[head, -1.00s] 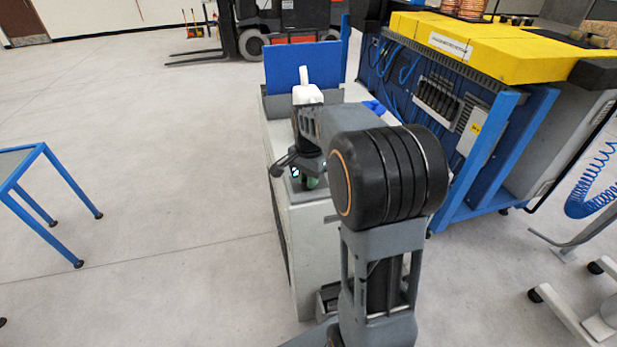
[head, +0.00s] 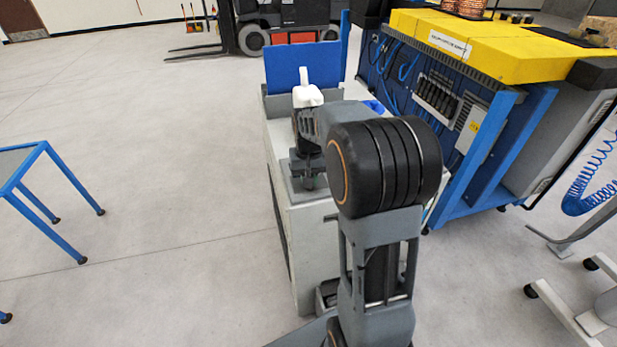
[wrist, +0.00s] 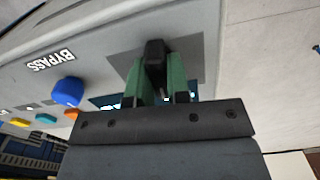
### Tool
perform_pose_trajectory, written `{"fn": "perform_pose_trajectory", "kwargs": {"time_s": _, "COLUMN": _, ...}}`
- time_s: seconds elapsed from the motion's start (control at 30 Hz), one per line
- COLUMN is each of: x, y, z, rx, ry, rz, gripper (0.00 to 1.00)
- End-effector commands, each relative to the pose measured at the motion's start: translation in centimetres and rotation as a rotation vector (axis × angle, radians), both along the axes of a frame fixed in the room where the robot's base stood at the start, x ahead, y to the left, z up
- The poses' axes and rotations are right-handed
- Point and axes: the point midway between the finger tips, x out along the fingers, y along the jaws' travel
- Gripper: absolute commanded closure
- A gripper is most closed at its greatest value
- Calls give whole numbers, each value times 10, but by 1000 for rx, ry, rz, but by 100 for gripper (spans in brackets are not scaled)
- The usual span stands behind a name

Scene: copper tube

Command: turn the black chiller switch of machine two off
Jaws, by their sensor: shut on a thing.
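The black chiller switch (wrist: 155,55) is a dark knob on a darker grey square plate on the machine's grey panel in the wrist view. The green fingers of my gripper (wrist: 158,78) are closed on it from both sides. In the head view my gripper (head: 308,181) is at the near left top of the pale machine cabinet (head: 312,250). My arm hides much of the cabinet there, and I cannot make out the switch. I cannot read any on or off mark by the switch.
In the wrist view a blue knob (wrist: 67,91) stands beside the word BYPASS, with orange and yellow buttons nearby. In the head view a yellow-topped machine (head: 490,45) stands at right and a blue-framed table (head: 40,180) at left. The floor between table and cabinet is clear.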

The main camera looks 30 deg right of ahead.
Motion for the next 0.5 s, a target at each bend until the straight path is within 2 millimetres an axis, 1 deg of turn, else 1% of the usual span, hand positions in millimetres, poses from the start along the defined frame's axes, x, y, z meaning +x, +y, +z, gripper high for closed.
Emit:
{"fn": "perform_pose_trajectory", "kwargs": {"time_s": 0.2, "x": 0, "y": 0, "z": 1, "rx": -1, "ry": -2, "rz": 79, "gripper": 100}}
{"fn": "perform_pose_trajectory", "kwargs": {"time_s": 0.5, "x": 0, "y": 0, "z": 1, "rx": -1, "ry": -2, "rz": 116, "gripper": 100}}
